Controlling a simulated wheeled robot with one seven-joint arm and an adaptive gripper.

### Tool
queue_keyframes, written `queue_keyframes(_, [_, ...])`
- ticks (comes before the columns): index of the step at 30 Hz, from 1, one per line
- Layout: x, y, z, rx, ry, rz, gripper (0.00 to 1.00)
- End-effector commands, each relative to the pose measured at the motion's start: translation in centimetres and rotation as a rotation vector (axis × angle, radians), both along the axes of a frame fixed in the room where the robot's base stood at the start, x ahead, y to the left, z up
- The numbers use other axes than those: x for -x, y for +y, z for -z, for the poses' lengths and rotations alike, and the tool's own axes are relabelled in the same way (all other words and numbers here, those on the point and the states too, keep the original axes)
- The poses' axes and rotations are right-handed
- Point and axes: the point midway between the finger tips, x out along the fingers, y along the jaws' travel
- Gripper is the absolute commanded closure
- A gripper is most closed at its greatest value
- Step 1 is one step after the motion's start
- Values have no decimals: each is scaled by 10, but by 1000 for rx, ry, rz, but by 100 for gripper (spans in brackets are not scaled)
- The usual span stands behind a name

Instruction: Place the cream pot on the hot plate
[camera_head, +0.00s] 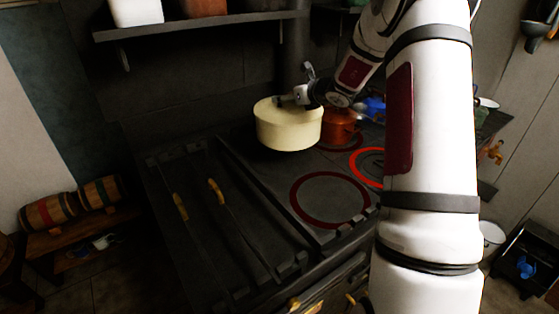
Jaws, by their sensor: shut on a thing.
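The cream pot (288,130) is a wide, round, pale-yellow pot, upright over the back middle of the dark stove. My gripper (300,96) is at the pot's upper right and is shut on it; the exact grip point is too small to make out. The pot looks raised off the stove, but its height is hard to tell. A bright red, glowing hot plate ring (360,172) lies right of the pot, partly hidden by my arm. A darker red ring (330,198) lies in front and looks empty.
A copper pot (338,130) stands right behind the cream pot, near another dark red ring. A blue object (373,107) is beside it. The stove's left side has slatted bars with yellow-handled tools (180,206). A shelf (200,25) hangs above. Small barrels (48,211) sit at left.

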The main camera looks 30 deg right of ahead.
Motion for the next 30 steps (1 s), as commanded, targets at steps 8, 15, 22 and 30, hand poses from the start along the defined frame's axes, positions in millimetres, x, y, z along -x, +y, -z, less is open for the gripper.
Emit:
queue_keyframes(8, [-16,16,8,-9,-4,2,92])
queue_keyframes(15, [-16,17,44,-9,-5,2,92])
queue_keyframes(22, [-16,16,59,-6,-8,1,92])
queue_keyframes(30, [-16,16,85,-8,-6,2,92])
